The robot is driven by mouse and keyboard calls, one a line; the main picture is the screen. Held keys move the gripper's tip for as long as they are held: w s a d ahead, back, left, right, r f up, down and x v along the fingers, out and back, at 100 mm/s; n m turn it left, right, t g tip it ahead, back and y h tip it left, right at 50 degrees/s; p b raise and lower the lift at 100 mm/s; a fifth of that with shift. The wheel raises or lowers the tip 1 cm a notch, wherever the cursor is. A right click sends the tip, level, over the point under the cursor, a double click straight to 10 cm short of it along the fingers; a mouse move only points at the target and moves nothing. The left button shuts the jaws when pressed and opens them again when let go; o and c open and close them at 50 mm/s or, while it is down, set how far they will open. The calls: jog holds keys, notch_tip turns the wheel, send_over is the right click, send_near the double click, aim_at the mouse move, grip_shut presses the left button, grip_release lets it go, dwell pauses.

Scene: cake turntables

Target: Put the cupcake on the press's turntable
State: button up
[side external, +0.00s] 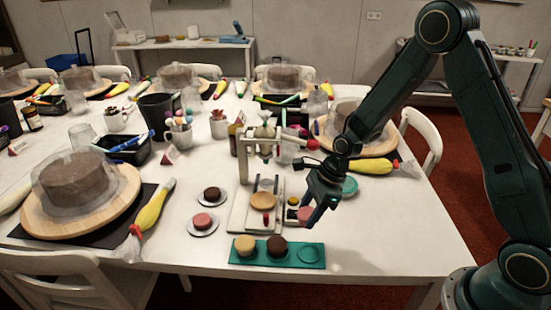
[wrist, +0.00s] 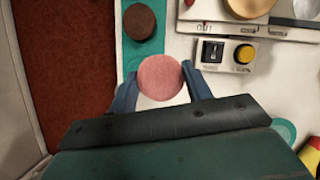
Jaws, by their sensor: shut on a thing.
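My gripper (side external: 308,212) is shut on a pink-topped cupcake (wrist: 160,77), with one finger on each side of it. In the side external view, the cupcake (side external: 304,214) is partly hidden by the fingers. It is held above the table, between the teal tray and the press. The white press (side external: 246,160) stands to the left of my gripper. Its tan round turntable (side external: 263,201) is empty, and its edge shows at the top of the wrist view (wrist: 250,7).
The teal tray (side external: 260,262) holds a yellow cupcake (side external: 245,244) and a chocolate cupcake (side external: 277,245); its right-hand slot is empty. A control box (wrist: 228,52) with a yellow button sits beside the press. Two saucers with small cakes (side external: 212,194) stand left of it.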

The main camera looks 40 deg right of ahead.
jog(key=shift+w+d+f+m, duration=0.1)
jog(key=shift+d+f+m, duration=0.1)
jog(key=shift+f, duration=0.45)
jog(key=shift+d+f+m, duration=0.15)
jog(key=shift+f+m, duration=0.05)
jog(key=shift+f, duration=0.45)
jog(key=shift+w, duration=0.1)
send_near(258, 201)
jog(key=s+f, duration=0.1)
jog(key=s+a+f, duration=0.1)
jog(key=f, duration=0.1)
jog(key=shift+s+a, duration=0.15)
jog(key=shift+a, duration=0.2)
jog(key=shift+w+a, duration=0.1)
jog(key=shift+w, duration=1.35)
jog(key=shift+w+f, duration=0.1)
jog(key=shift+f, duration=0.6)
jog(key=shift+f, duration=0.15)
